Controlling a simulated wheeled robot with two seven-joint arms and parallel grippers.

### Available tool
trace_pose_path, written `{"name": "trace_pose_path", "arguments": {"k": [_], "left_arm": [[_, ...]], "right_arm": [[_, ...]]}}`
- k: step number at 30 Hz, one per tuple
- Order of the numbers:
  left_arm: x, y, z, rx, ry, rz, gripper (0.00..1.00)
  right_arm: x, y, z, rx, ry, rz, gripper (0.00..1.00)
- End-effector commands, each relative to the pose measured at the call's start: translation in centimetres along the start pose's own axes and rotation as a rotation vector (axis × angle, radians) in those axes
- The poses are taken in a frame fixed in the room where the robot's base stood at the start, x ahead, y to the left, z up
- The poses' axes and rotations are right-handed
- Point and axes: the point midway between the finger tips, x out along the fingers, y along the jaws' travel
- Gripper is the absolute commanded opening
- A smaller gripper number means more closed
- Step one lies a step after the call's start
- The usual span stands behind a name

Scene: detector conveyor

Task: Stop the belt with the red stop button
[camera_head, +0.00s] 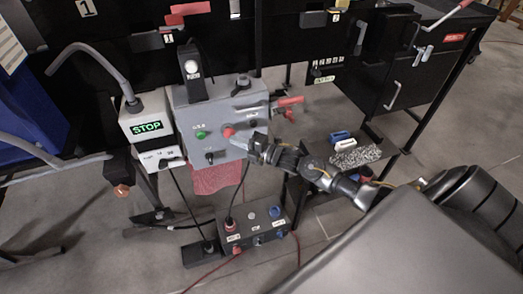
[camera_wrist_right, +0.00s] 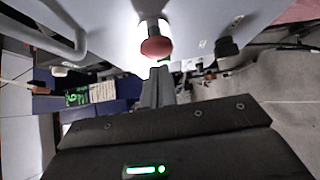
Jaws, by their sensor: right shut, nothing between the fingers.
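The red stop button (camera_head: 229,132) sticks out of the front of a grey control box (camera_head: 185,112), to the right of a green button (camera_head: 201,134). In the right wrist view the round red button (camera_wrist_right: 156,47) is straight ahead of my fingers. My right gripper (camera_head: 254,146) is shut and empty, its tip close to the right of the button in the head view. In the wrist view the closed fingers (camera_wrist_right: 159,72) point at the button; I cannot tell if they touch it. A display box (camera_head: 147,128) left of the control box shows a green STOP. My left gripper is not in view.
A dark knob (camera_head: 210,157) sits below the buttons, and a red-handled lever (camera_head: 290,101) sticks out at the box's right. A low box (camera_head: 254,226) with several buttons stands below. A tray (camera_head: 345,168) with blue and white items is behind my right arm.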

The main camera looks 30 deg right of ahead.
Motion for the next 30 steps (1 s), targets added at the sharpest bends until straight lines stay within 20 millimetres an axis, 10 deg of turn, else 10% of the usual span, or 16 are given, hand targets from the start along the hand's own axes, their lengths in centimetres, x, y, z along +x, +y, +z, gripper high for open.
{"name": "trace_pose_path", "arguments": {"k": [15,30], "left_arm": [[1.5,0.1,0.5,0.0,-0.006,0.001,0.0],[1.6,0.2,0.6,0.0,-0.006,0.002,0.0]], "right_arm": [[-9.2,-0.7,-1.7,0.005,0.021,-0.011,0.0],[-10.5,-0.4,-1.7,0.006,0.021,-0.009,0.0]]}}
